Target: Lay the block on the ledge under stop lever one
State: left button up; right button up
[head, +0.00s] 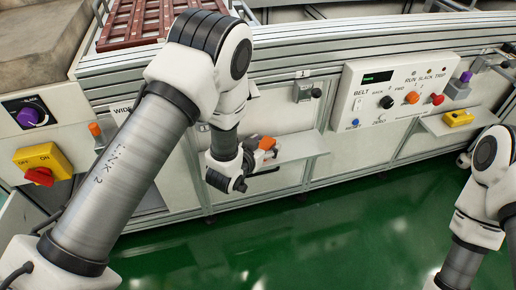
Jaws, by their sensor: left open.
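Stop lever one (305,92), with a dark knob, is on the machine front below a label marked 1. The pale ledge (303,148) juts out below it. My left gripper (252,177) is open at the ledge's left end, partly hidden by its own wrist. An orange and grey piece (267,143) shows just above the gripper; I cannot tell whether it is the block or touches the gripper. A yellow piece (458,118) with dark spots lies on the right-hand ledge (428,124). My right arm is at the right edge; its fingers cannot be made out.
A control panel (396,92) with knobs and buttons stands out between the two ledges. A purple-knobbed lever (466,76) is at the right. A yellow switch box (43,162) is at the left. The green floor (330,230) in front is clear.

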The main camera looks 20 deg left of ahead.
pick_arm(q)
jog(key=p+v, duration=0.3)
jog(key=v, duration=0.9)
jog(key=s+a+f+n+g+y, duration=0.1)
jog(key=s+a+f+g, duration=0.2)
jog(key=s+f+g, duration=0.3)
jog(key=s+a+f+n+g+y, duration=0.1)
jog(key=s+a+f+g, duration=0.2)
jog(key=s+f+g, duration=0.4)
jog(key=s+f, duration=0.5)
jog(key=s, duration=0.6)
jog(key=shift+s+f+n+y, duration=0.3)
jog(key=shift+s, duration=0.05)
